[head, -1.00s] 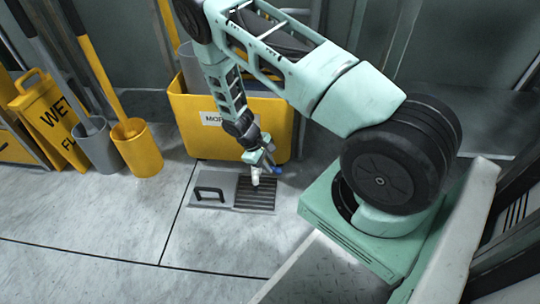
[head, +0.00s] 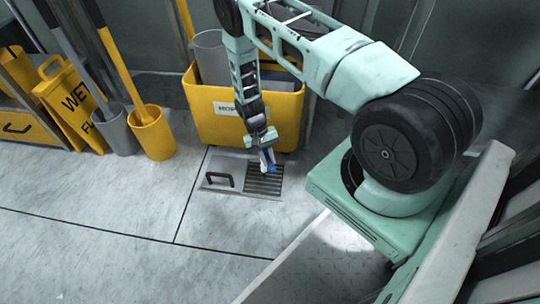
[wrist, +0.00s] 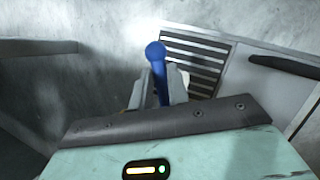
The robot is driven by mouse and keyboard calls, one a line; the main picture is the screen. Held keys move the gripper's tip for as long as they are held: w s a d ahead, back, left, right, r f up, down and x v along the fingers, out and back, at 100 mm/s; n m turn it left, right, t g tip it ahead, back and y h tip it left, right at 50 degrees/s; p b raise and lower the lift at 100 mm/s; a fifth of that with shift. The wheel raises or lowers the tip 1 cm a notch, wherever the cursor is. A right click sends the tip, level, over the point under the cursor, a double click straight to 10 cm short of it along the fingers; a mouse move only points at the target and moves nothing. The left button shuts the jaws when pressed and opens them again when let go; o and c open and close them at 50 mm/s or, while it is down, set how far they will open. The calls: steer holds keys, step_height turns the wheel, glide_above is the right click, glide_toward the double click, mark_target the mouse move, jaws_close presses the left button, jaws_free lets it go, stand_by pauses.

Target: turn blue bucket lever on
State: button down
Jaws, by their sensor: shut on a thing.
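My gripper (head: 267,163) hangs low over the floor, in front of the yellow mop bin. In the wrist view, a blue lever with a round knob (wrist: 155,50) stands between my two grey fingers (wrist: 158,95), which are shut on its shaft. In the head view, only a small blue part shows at my fingertips. What the lever's lower end joins is hidden by my gripper. No blue bucket can be made out.
A floor plate with a black handle (head: 218,180) and a dark slatted grate (head: 265,180) lies below my gripper. The yellow mop bin (head: 290,120) stands behind. A yellow bucket (head: 152,138), a grey bucket (head: 115,132) and a wet-floor sign (head: 72,105) stand left. The front floor is clear.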

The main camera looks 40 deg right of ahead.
steer(key=shift+w+a+m, duration=0.1)
steer(key=shift+w+m, duration=0.1)
steer(key=shift+m, duration=0.1)
steer(key=c, duration=1.3)
jaws_free()
steer(key=shift+c, duration=0.2)
step_height(320, 180, up, 10)
steer(key=p, duration=0.5)
